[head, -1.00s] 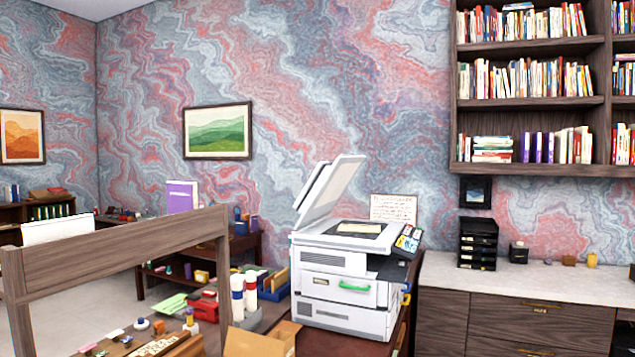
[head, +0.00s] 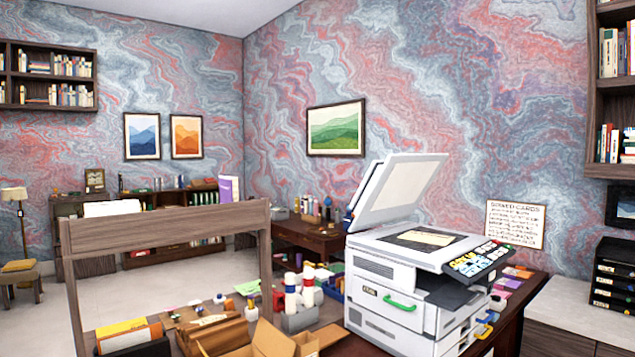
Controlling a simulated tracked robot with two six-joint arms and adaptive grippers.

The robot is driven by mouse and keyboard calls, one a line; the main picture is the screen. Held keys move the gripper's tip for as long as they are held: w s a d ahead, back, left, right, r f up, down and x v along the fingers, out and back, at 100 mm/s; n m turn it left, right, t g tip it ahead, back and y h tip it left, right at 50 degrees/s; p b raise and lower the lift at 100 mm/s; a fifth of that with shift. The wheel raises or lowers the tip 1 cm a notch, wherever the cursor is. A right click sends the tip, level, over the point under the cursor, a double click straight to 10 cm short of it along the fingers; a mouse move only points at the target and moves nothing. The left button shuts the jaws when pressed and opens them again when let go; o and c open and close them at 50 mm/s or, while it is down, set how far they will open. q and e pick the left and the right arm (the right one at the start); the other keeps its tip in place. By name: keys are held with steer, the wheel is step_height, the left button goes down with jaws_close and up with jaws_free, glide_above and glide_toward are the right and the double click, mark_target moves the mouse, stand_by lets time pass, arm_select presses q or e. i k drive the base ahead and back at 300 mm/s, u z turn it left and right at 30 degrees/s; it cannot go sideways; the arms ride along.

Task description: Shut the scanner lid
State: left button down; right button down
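The scanner (head: 410,280) is a white and grey machine on the dark desk at the right of the head view. Its lid (head: 398,190) stands raised, hinged at the left side and tilted up to the right. A pale sheet (head: 428,237) lies on the dark glass under the open lid. A button panel (head: 478,259) is at the right of the glass, and a green handle (head: 400,303) is on the front. Neither of my grippers is in view.
A wooden divider (head: 165,228) stands at the left. An open cardboard box (head: 275,342), white bottles with red bands (head: 291,293) and small items crowd the desk left of the scanner. A black tray stack (head: 612,275) stands on the counter at the right.

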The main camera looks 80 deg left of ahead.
mark_target(392, 189)
steer(key=u, duration=0.55)
steer(key=i, duration=1.15)
steer(key=u, duration=1.1)
steer(key=i, duration=0.6)
steer(key=u, duration=0.05)
